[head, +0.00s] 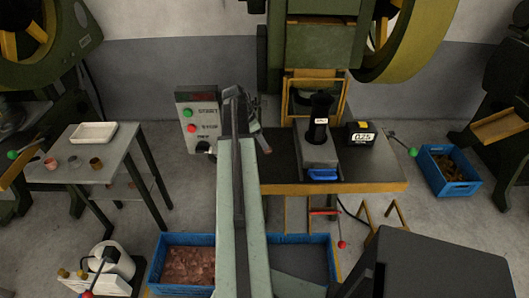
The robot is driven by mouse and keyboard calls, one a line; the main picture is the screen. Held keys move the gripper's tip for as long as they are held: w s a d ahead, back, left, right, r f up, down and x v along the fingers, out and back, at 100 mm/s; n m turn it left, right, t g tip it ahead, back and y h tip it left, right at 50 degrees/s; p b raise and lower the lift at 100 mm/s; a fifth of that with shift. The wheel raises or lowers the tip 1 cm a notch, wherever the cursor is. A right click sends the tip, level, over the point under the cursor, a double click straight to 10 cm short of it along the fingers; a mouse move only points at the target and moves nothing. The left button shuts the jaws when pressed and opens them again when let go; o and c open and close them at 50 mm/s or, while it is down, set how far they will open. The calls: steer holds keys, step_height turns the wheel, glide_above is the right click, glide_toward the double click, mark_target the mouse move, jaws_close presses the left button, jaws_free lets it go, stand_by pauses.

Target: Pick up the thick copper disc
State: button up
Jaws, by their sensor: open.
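A small pink-copper round piece (50,163) sits at the left end of the grey side table (118,150). It looks like the thick copper disc, but it is too small to be sure. A small grey round piece (73,161) and a brown cup-like piece (96,163) sit to its right. My arm reaches up the middle of the view, and my gripper (263,143) is at its far end, in front of the press table and well right of the side table. It is small and partly hidden by my arm; it is open, with nothing visible in it.
A white tray (93,141) lies on the side table. A control box (198,115) stands between it and the press table (375,178). A blue crate of copper pieces (160,270) is on the floor below. Another blue crate (470,188) stands right. Floor between the tables is clear.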

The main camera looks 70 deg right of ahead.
mark_target(268, 150)
steer(key=b+x, duration=0.5)
steer(key=x, duration=0.1)
steer(key=shift+d+f, duration=0.25)
steer(key=shift+f, duration=0.05)
steer(key=shift+r, duration=0.2)
jaws_close()
